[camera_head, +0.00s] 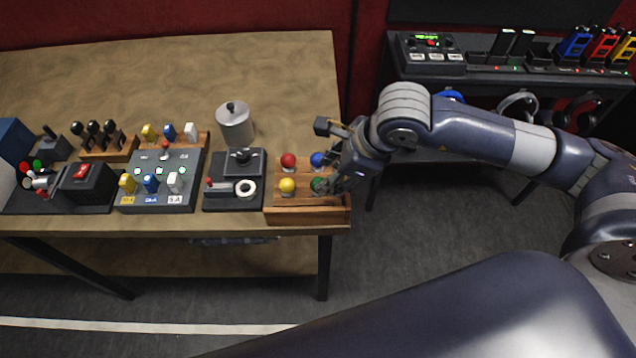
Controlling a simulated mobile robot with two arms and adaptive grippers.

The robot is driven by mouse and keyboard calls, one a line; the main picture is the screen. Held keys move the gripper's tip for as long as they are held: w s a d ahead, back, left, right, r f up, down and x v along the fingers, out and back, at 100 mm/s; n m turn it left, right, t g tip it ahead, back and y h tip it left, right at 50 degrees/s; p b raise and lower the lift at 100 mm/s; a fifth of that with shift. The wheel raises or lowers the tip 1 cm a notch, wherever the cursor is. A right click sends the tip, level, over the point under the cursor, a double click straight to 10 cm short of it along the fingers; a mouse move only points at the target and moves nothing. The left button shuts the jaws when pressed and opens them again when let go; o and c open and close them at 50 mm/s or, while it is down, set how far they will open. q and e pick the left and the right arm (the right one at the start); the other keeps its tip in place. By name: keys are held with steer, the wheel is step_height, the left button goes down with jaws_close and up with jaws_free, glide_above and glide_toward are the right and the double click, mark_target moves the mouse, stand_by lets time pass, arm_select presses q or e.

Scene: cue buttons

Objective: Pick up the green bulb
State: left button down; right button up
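The green bulb (317,184) sits in a wooden tray (308,217) at the right front corner of the table. A red bulb (288,159), a blue bulb (317,158) and a yellow bulb (287,186) are in the same tray. My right gripper (330,180) reaches in from the right, its fingers at the green bulb's right side and partly covering it. I cannot tell whether the fingers are closed on the bulb or only beside it. My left gripper is not in view.
On the wooden table (190,80), a dark box with a white ring (244,188), a silver canister (235,123) and a switch panel (160,180) stand left of the tray. A dark shelf (480,75) with devices is at the back right. The rear tabletop is clear.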

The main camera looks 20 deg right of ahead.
steer(key=p+x, duration=0.2)
steer(key=x, duration=0.2)
steer(key=shift+a, duration=0.25)
steer(key=shift+w+a+f, duration=0.15)
steer(key=shift+w+f, duration=0.05)
steer(key=shift+f, duration=0.4)
steer(key=c, duration=0.7)
